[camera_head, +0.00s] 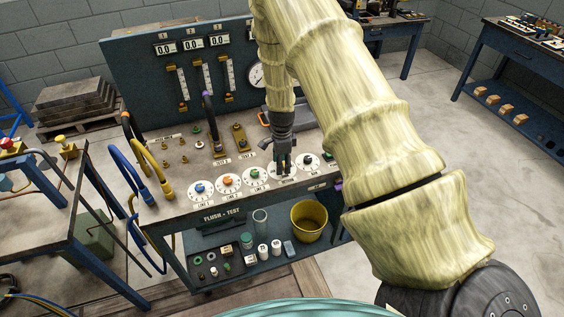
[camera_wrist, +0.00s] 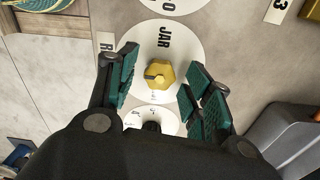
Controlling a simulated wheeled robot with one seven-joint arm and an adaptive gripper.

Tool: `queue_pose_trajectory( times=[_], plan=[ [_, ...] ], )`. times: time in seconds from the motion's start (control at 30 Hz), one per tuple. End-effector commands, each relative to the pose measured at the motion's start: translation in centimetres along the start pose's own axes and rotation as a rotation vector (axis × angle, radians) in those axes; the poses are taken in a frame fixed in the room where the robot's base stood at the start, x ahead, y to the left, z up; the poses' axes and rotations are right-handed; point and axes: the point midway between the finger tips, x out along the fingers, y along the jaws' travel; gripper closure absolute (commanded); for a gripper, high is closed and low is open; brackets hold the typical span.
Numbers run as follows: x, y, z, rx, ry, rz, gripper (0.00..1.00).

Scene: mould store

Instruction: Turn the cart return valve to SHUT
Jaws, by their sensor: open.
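A yellow knob (camera_wrist: 159,75) sits on a round white dial plate (camera_wrist: 158,35) in the wrist view. The plate reads JAR, and a partly hidden label beside it starts with R. No SHUT mark is readable. A dark mark shows on the knob's left side. My gripper (camera_wrist: 160,84) is open, its green-padded fingers on either side of the knob, with a gap on both sides. In the head view my gripper (camera_head: 284,170) points down over the fourth dial of the bench row and hides its knob.
Neighbouring dials carry a green knob (camera_head: 254,174) to the left and a black knob (camera_head: 308,160) to the right. Blue (camera_head: 200,188) and orange (camera_head: 228,181) knobs sit further left. The gauge panel (camera_head: 135,75) rises behind. A yellow bucket (camera_head: 310,222) stands on the lower shelf.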

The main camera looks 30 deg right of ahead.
Motion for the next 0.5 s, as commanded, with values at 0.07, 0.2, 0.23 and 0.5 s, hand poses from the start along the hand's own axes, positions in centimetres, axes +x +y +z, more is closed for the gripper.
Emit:
queue_pose_trajectory(
  times=[0.07, 0.2, 0.23, 0.5],
  plan=[
    [0.00, 0.00, 0.01, 0.000, 0.000, 0.000, 0.49],
    [0.00, 0.01, 0.01, 0.000, 0.000, 0.000, 0.73],
    [-0.01, 0.01, 0.01, 0.000, 0.000, 0.000, 0.79],
    [-0.01, 0.00, 0.02, -0.004, 0.000, 0.000, 0.96]
  ],
)
